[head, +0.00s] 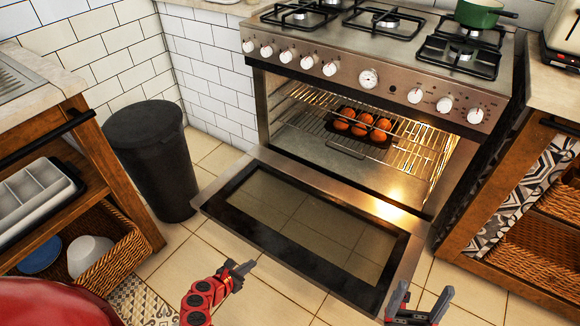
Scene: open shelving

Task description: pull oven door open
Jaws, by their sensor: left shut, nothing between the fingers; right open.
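The oven (378,75) stands in the centre, with its door (300,215) swung down and open, lying roughly level in front of the lit cavity. A dark tray with several round brown items (362,127) sits on a wire rack inside. My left gripper (247,266) is shut and empty, just in front of the door's lower left part, and appears apart from it. My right gripper (420,297) is open and empty near the door's front right corner. Whether it touches the door cannot be told.
A black bin (152,158) stands left of the door. A wooden shelf unit with a wicker basket (118,250) is at the left, and another wooden unit with baskets (535,225) at the right. A green pot (478,13) is on the hob. Tiled floor is free around the door.

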